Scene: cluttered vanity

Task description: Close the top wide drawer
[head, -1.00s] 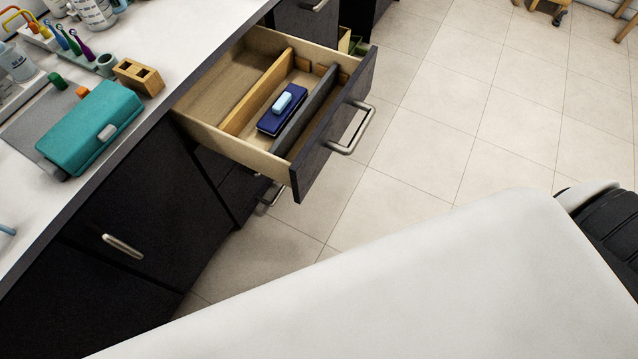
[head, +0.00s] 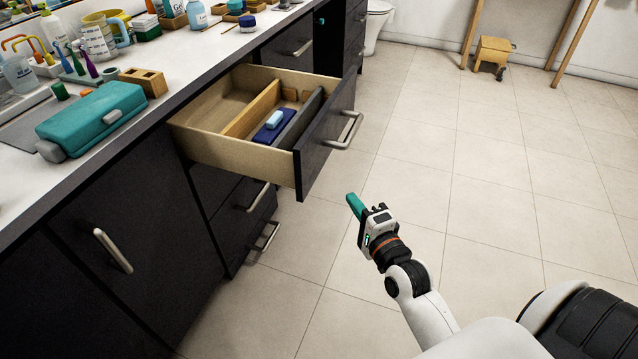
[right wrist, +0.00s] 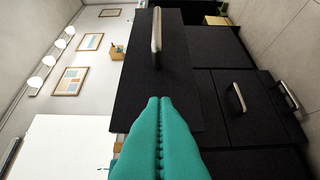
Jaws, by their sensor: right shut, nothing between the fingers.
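The top wide drawer (head: 308,160) is pulled open from the dark vanity in the head view. It has a dark front, a metal bar handle (head: 345,130) and a pale wooden inside with dividers. A dark blue box with a light blue item (head: 274,119) on it lies in one compartment. My right gripper (head: 353,203), with teal fingers, is shut and empty in front of the drawer, apart from it. In the right wrist view its fingers (right wrist: 159,105) point toward the drawer front (right wrist: 155,75) and its upright-looking handle (right wrist: 157,30). My left gripper is not in view.
The white counter (head: 190,50) holds a teal case (head: 92,118), a wooden holder (head: 143,80), bottles and cups. Lower drawers with handles (head: 258,197) are below the open drawer. The tiled floor (head: 480,190) is free; a small wooden stool (head: 493,52) stands far back.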

